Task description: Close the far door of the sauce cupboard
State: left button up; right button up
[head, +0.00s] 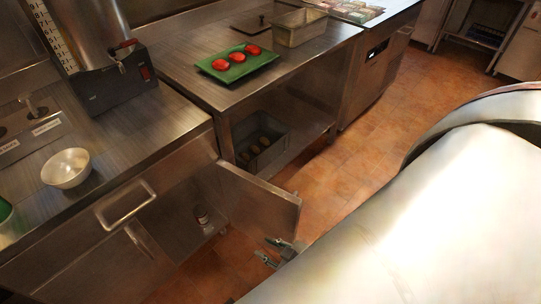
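The sauce cupboard (176,222) is a steel unit below the left counter. Its far door (258,199) stands open, swung out over the floor. A small bottle (201,214) shows inside the opening. The near door (105,268) looks shut and has a bar handle (138,238). My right gripper (266,249) is just below the lower outer corner of the far door in the picture; its fingertips look apart with nothing between them. Whether it touches the door is unclear. My arm hides the rest of it. My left gripper is not in view.
The counter holds a white bowl (66,168) and a dark appliance (112,85). A green tray (238,65) with red items lies on the farther counter, near a metal pan (300,27). A bin (260,142) sits on the shelf below. Tiled floor (350,150) beyond is clear.

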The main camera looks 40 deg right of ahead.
aim_at(259, 210)
jog(key=k+l+u, duration=0.1)
jog(key=l, duration=0.2)
jog(key=k+l+u, duration=0.15)
jog(key=l, duration=0.15)
jog(key=k+l+u, duration=0.1)
jog(key=l, duration=0.2)
jog(key=l+u, duration=0.2)
jog(key=l, duration=0.3)
jog(key=k+l+u, duration=0.2)
jog(key=l, duration=0.25)
jog(key=l+u, duration=0.2)
jog(key=l, duration=0.45)
jog(key=l+u, duration=0.2)
jog(key=l, duration=0.45)
jog(key=k+l+u, duration=0.15)
jog(key=l, duration=0.45)
jog(key=k+l, duration=0.15)
jog(key=k, duration=0.45)
